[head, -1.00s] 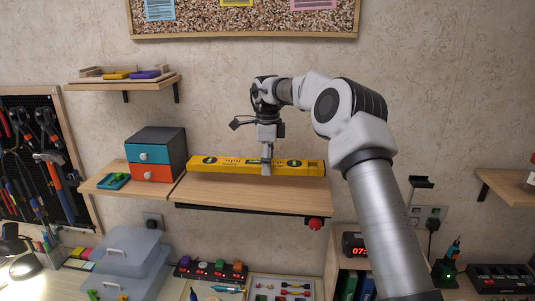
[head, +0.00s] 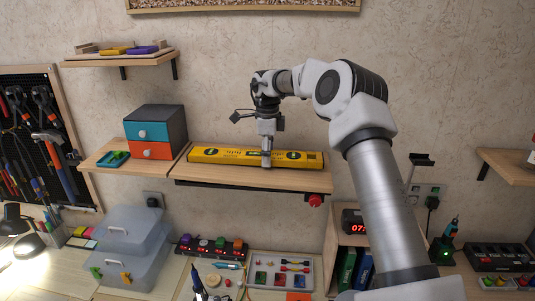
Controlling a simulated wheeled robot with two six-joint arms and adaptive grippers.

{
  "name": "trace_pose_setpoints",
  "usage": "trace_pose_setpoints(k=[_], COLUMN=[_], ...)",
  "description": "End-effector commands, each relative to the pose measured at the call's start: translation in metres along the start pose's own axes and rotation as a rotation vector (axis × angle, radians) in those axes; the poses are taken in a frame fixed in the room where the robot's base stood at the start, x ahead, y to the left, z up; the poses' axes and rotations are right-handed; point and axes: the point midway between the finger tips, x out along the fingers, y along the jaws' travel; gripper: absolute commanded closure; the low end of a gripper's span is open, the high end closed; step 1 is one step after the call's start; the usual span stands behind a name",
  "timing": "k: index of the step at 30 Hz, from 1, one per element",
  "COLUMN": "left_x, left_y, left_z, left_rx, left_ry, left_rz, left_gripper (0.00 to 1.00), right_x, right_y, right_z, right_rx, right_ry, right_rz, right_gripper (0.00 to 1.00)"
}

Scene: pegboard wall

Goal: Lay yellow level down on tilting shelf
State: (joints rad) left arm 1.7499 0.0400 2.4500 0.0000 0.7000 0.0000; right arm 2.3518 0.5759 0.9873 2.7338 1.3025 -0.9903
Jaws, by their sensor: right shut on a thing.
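The yellow level (head: 222,156) stretches lengthwise across the tilting shelf (head: 240,175), a wooden board on the wall, roughly parallel to its front edge. Its printed long face looks toward me. My right gripper (head: 266,160) points down from above and is shut on the level, right of its middle. The level's lower edge lies at or just above the board; I cannot tell if it touches. The fingers hide a narrow strip of the level. My left gripper is not in view.
A drawer box (head: 155,132) with blue and orange drawers stands left of the level. A red knob (head: 315,200) sits under the shelf's right end. An upper shelf (head: 122,59) hangs at the upper left. The wall right of my arm is mostly clear.

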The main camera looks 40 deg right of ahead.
Motion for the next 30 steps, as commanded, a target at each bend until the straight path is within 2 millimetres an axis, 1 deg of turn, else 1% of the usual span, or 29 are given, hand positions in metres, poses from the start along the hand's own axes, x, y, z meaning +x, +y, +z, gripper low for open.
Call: trace_pose_setpoints(k=[9, 17, 18, 20, 21, 30], left_x=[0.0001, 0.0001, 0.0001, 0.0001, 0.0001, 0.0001], left_y=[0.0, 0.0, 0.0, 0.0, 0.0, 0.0], left_z=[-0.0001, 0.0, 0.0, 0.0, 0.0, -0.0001], left_rx=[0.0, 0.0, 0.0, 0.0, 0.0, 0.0], left_ry=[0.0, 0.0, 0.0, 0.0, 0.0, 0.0], left_rz=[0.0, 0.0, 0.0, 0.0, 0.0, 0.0], left_gripper=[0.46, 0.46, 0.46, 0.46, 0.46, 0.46], right_x=[0.0076, 0.0085, 0.0084, 0.0084, 0.0083, 0.0079], right_y=[0.0004, 0.0003, 0.0003, 0.0003, 0.0003, 0.0002], right_z=[-0.0006, -0.0007, -0.0007, -0.0006, -0.0006, -0.0004], right_rx=[-0.001, -0.001, -0.001, -0.001, -0.001, -0.001], right_ry=[0.003, 0.003, 0.003, 0.003, 0.003, 0.002], right_rz=[0.002, 0.002, 0.002, 0.002, 0.002, 0.002], right_gripper=[0.84, 0.84, 0.32, 0.11, 0.07, 0.07])
